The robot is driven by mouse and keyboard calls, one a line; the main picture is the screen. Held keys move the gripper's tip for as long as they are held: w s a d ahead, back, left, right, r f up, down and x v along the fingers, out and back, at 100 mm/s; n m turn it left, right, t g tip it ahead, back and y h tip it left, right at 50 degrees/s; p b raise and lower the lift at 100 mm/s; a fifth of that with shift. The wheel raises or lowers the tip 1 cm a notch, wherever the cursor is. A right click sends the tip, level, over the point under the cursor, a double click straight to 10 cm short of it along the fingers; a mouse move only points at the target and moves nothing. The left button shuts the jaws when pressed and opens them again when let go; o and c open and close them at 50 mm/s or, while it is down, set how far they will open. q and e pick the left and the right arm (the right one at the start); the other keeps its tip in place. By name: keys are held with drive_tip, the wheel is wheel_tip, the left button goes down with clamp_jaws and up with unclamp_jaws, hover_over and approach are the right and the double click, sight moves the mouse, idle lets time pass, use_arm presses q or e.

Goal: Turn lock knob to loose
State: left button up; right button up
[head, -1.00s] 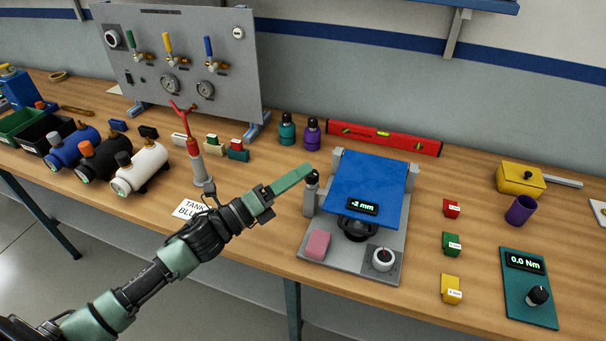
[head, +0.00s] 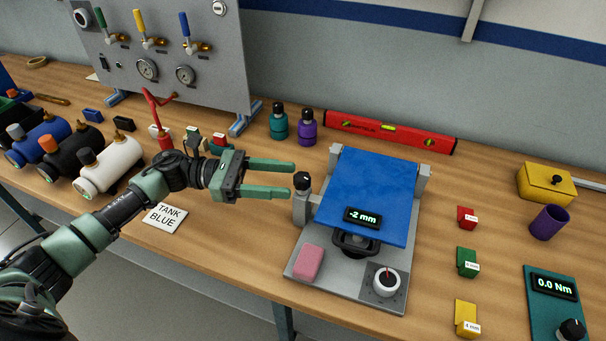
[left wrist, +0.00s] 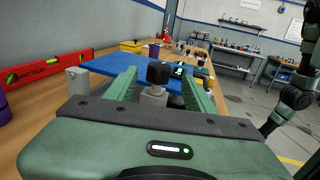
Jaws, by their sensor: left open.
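A black knob (head: 302,181) tops a grey post at the left side of the test rig, whose blue plate (head: 372,185) carries a display reading -2 mm. My left gripper (head: 292,179) is open and empty, its two fingers pointing right at the knob, with their tips close to it. In the left wrist view the black knob (left wrist: 158,73) shows upright between the two green fingers, toward their far ends; contact cannot be told. A white dial (head: 386,282) with a red mark sits on the rig's grey base. My right gripper is not seen.
A pink block (head: 309,262) lies on the base's front left. A red level (head: 389,132) and two bottles (head: 307,127) stand behind. Red, green and yellow blocks (head: 467,262) line the right. A gauge panel (head: 160,50) and tanks (head: 110,160) are at left.

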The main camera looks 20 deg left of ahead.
sight(299, 176)
use_arm(q)
drive_tip(key=p+x, duration=0.1)
drive_tip(key=x, duration=0.3)
drive_tip(key=shift+w+r, duration=0.1)
drive_tip(key=shift+w, duration=0.05)
drive_tip(key=shift+d, duration=0.4)
clamp_jaws()
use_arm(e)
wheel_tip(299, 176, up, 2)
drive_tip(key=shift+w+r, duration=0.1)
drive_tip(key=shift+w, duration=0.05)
use_arm(q)
drive_tip(key=shift+t, duration=0.3)
